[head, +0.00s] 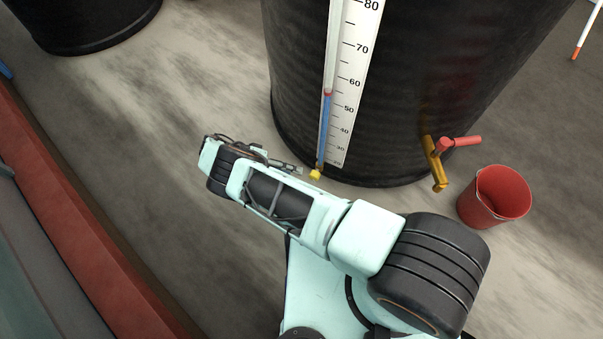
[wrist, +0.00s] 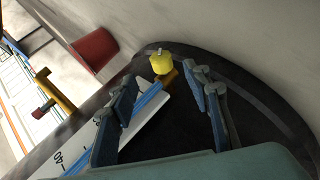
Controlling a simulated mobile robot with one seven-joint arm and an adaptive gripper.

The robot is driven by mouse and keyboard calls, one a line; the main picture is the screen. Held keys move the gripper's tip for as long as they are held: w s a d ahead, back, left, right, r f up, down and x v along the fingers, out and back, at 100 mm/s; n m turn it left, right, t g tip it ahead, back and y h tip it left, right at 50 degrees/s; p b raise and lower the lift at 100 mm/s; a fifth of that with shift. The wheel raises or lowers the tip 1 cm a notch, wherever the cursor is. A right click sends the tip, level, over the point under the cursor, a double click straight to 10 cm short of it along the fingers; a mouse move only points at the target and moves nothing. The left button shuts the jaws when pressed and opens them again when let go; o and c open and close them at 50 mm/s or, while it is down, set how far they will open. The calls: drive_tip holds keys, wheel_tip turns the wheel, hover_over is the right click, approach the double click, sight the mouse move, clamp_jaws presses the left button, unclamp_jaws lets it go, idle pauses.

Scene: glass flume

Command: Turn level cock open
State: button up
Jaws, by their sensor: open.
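The level cock is a small yellow knob (head: 315,174) at the foot of the sight tube (head: 325,125) on the black tank (head: 400,95). In the wrist view the yellow knob (wrist: 162,63) is just beyond my fingertips, with a small grey tip on top and an orange-brown piece beneath it. My gripper (wrist: 165,80) is open, one finger on either side of the line to the knob, and empty. In the head view my gripper (head: 298,168) is just left of the knob, and its fingers are small there. I cannot tell whether they touch the knob.
A brass tap (head: 435,165) with a red lever (head: 463,142) sticks out of the tank to the right. A red bucket (head: 492,198) stands on the floor beside it. A white scale (head: 357,75) runs beside the tube.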

drive_tip(key=shift+v, duration=1.55)
drive_tip(key=shift+f, duration=0.1)
drive_tip(key=m+t+y+p, duration=0.2)
drive_tip(key=t+y+p, duration=0.15)
drive_tip(key=y, duration=0.45)
approach(313, 175)
drive_tip(key=shift+g, duration=0.45)
drive_tip(key=b+x, duration=0.1)
drive_tip(key=x, duration=0.2)
drive_tip(key=b+x, duration=0.1)
drive_tip(key=x, duration=0.2)
drive_tip(key=b+x, duration=0.1)
drive_tip(key=x, duration=0.3)
drive_tip(key=shift+w, duration=0.3)
drive_tip(key=shift+c, duration=0.4)
drive_tip(key=c, duration=1.1)
